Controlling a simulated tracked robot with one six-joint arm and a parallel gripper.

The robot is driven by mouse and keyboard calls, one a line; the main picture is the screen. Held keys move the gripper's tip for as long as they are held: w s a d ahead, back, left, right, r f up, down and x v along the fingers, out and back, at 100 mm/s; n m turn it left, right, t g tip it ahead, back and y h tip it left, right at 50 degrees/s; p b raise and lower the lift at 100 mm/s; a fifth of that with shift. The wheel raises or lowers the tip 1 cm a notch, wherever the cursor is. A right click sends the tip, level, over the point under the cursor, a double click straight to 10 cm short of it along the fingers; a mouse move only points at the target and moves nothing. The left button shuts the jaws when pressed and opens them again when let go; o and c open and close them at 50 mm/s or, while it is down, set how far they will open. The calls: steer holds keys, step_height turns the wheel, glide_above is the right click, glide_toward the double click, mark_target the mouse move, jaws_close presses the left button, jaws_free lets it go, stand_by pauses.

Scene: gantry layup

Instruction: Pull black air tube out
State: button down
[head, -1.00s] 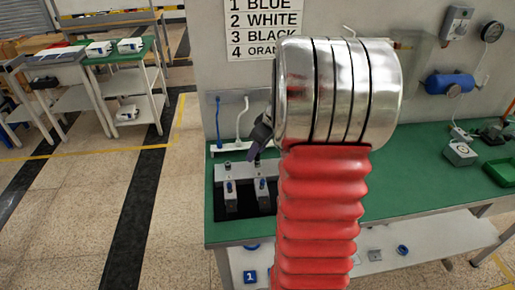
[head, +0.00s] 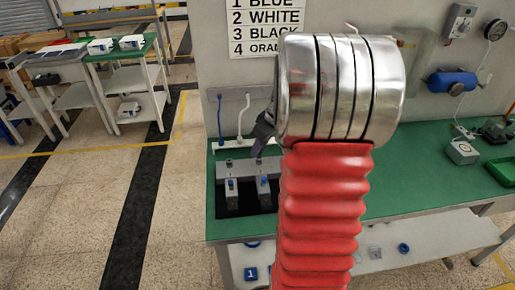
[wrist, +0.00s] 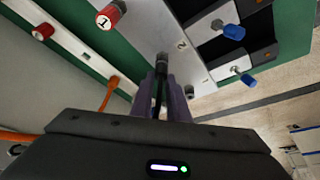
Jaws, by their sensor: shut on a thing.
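In the wrist view my gripper (wrist: 163,88) has its purple fingers closed on a thin black air tube (wrist: 159,92). A dark round fitting (wrist: 162,62) stands just beyond the fingertips, at the edge of a pale strip on the bench. I cannot tell whether the tube is still seated in it. In the head view my gripper (head: 260,140) shows only partly, just above the grey valve fixture (head: 240,168). My red and silver arm hides the rest, and the black tube does not show there.
A blue tube (head: 219,118) and a white tube (head: 243,118) stand at the bench's back left. An orange tube (wrist: 108,94) runs left of my fingers. Red and blue knobs stick out around them. A blue cylinder (head: 450,83) is on the wall at right.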

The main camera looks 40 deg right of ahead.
steer(key=shift+r, duration=1.65)
stand_by(1.0)
steer(key=shift+r, duration=1.6)
steer(key=shift+s, duration=0.1)
